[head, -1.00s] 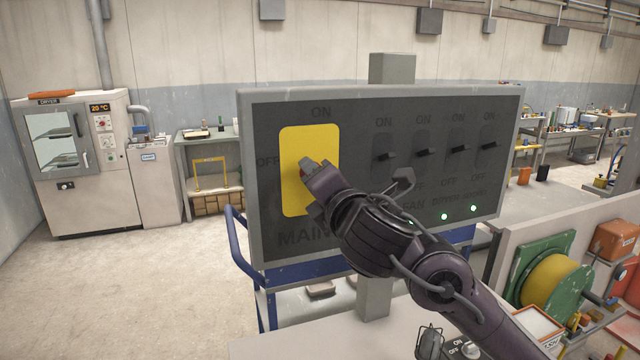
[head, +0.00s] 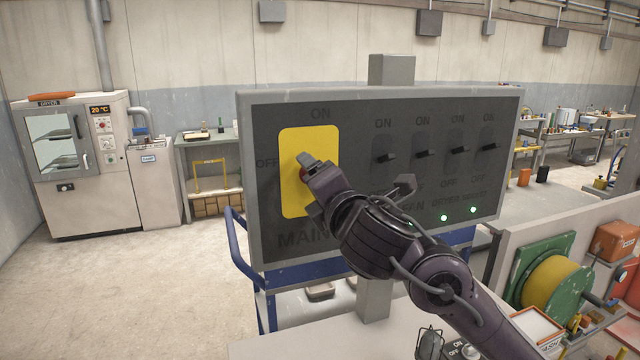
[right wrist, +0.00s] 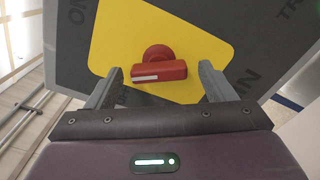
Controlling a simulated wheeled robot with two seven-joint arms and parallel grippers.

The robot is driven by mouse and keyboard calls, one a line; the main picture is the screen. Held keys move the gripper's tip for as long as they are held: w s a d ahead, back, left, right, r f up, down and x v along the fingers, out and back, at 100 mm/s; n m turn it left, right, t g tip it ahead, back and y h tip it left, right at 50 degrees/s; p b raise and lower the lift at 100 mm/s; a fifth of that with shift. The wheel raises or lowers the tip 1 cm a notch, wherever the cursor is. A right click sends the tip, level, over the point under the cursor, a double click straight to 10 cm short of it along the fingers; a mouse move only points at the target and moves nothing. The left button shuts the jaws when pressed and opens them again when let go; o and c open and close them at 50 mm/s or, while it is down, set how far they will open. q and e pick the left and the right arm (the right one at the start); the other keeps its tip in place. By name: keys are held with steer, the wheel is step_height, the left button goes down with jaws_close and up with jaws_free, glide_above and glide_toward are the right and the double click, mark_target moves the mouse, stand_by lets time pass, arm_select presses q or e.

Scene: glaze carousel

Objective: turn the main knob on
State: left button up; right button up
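The main knob (right wrist: 160,72) is a red bar with a white mark on one end, on a yellow plate (head: 292,200) of the grey switch panel (head: 380,95). In the right wrist view its marked end points left, and the letters ON show at the upper left. My right gripper (right wrist: 160,80) is open, with one finger beyond each end of the knob and a visible gap at both ends. In the head view my right gripper (head: 307,165) is in front of the plate and hides most of the knob. My left gripper is not in view.
A blue cart (head: 238,245) stands behind the panel. A green and yellow reel (head: 548,280) is at the lower right. Open floor lies left.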

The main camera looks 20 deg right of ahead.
steer(key=s, duration=0.7)
steer(key=shift+s+p, duration=0.4)
steer(key=shift+p, duration=0.05)
steer(key=shift+d, duration=0.15)
